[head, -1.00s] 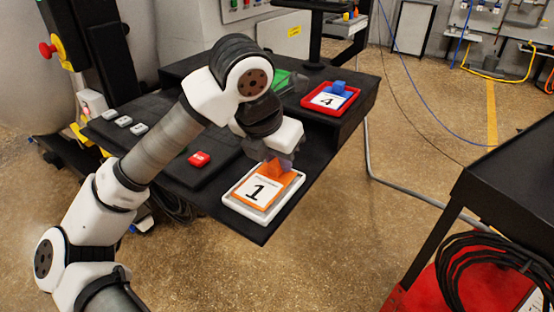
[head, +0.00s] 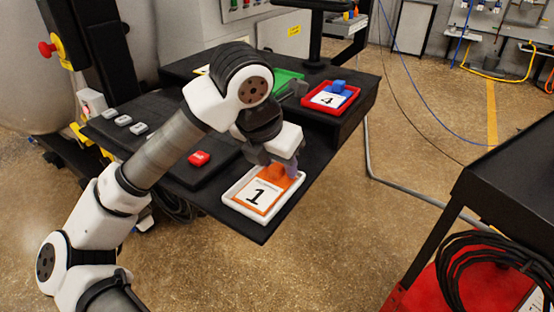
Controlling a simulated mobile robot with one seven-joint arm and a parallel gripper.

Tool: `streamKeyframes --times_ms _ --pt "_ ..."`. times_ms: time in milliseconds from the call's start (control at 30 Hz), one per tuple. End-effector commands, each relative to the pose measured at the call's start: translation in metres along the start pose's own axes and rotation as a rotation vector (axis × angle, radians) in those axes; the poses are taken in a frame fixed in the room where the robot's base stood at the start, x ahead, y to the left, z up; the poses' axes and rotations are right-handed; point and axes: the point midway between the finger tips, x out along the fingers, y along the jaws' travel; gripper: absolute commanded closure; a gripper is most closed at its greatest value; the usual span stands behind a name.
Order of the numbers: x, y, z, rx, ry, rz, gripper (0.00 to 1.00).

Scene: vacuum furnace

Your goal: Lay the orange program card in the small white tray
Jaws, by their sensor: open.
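The orange program card (head: 259,197), with a white face marked 1 and an orange raised grip (head: 276,171), lies in the small white tray (head: 228,197) near the front edge of the black bench. The card looks flat within the tray's rim. My gripper (head: 277,171) is open, pointing down over the far end of the card. Its fingers stand apart on either side of the orange grip; whether they touch it I cannot tell.
A red tray (head: 353,102) with a blue card (head: 326,99) marked 4 stands on the raised shelf behind. A green tray (head: 288,77) is partly hidden by my arm. A red button (head: 199,158) and several grey buttons sit on the bench.

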Motion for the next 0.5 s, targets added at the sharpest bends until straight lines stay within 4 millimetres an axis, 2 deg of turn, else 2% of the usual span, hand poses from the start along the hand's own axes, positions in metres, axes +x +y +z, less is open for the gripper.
streamKeyframes --times_ms 167,500 --pt "-0.025 0.001 0.001 -0.001 -0.002 0.005 0.57" --pt "-0.097 0.0 0.001 -0.001 -0.001 0.003 0.57"
